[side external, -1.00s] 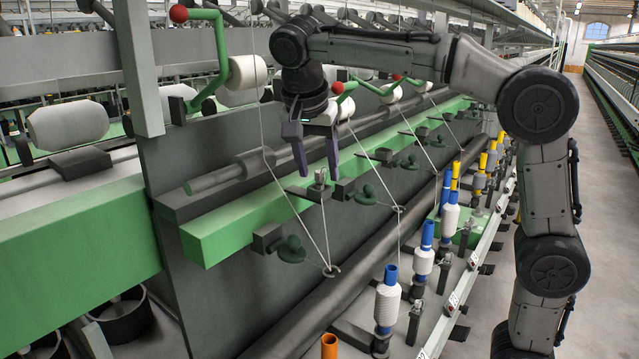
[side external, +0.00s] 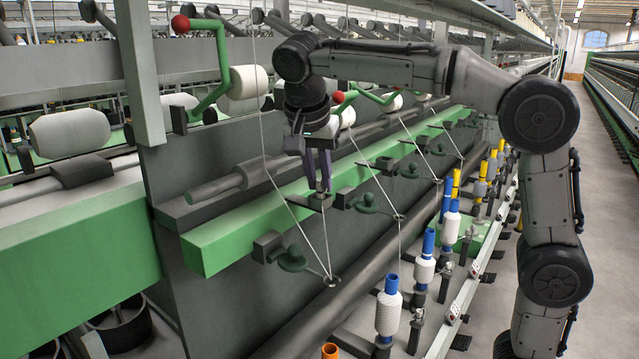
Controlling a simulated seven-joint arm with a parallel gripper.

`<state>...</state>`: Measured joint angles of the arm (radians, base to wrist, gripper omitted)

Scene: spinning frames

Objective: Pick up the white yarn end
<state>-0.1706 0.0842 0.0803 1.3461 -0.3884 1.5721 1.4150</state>
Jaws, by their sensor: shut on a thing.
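A thin white yarn (side external: 326,238) runs up from a small guide ring (side external: 331,281) to a small dark holder (side external: 320,203) on the green rail. My gripper (side external: 319,190) points down just above this holder. Its two fingers are close together, shut on the white yarn end, which is mostly hidden between the fingertips.
The green rail (side external: 215,240) carries several dark clamps and green knobs close to my gripper. Bobbins with blue tops, such as this one (side external: 388,312), stand in a row below. A red-ball lever (side external: 180,24) is at upper left. The aisle (side external: 590,220) on the right is clear.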

